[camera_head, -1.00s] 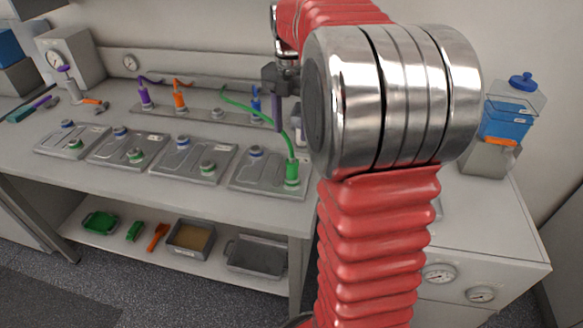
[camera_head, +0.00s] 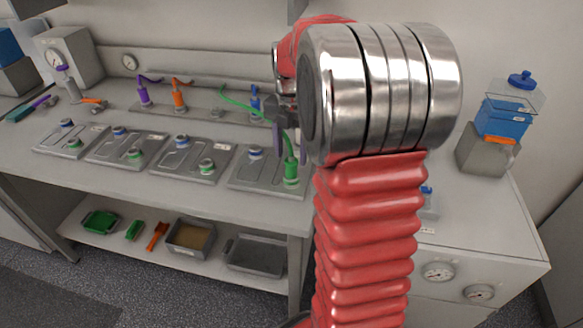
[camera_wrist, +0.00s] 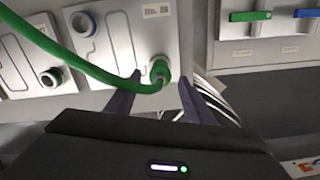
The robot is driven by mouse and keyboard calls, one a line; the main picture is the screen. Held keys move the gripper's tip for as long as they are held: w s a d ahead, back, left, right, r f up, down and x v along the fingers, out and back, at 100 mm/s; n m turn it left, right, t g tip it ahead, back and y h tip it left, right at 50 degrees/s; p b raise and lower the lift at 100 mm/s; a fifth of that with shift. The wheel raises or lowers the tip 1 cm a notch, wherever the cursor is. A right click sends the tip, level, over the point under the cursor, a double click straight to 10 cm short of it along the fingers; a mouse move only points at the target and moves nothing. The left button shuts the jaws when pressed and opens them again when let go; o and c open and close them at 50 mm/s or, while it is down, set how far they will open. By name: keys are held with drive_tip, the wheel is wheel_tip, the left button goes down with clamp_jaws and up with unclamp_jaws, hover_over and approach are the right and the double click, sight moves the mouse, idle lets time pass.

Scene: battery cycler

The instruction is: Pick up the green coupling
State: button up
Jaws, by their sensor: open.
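The green coupling (camera_head: 290,171) stands upright at the front right of the rightmost grey plate (camera_head: 250,178), with a green cable rising from its top. In the wrist view the coupling (camera_wrist: 159,71) shows just beyond the fingertips, between them, with its cable running to the upper left. My gripper (camera_head: 290,142) is open and empty, with its purple fingers (camera_wrist: 158,92) pointing down around the coupling's upper end. I cannot tell whether a finger touches it. My arm hides part of the bench to the right.
Three similar plates with blue and green ports, such as this one (camera_head: 193,159), lie to the left. A rear rail (camera_head: 212,114) holds purple, orange (camera_head: 178,97) and blue couplings with cables. A blue container (camera_head: 503,118) stands at the right.

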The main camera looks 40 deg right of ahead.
sight(291, 165)
drive_tip(key=shift+f, duration=2.6)
drive_tip(key=c, duration=1.2)
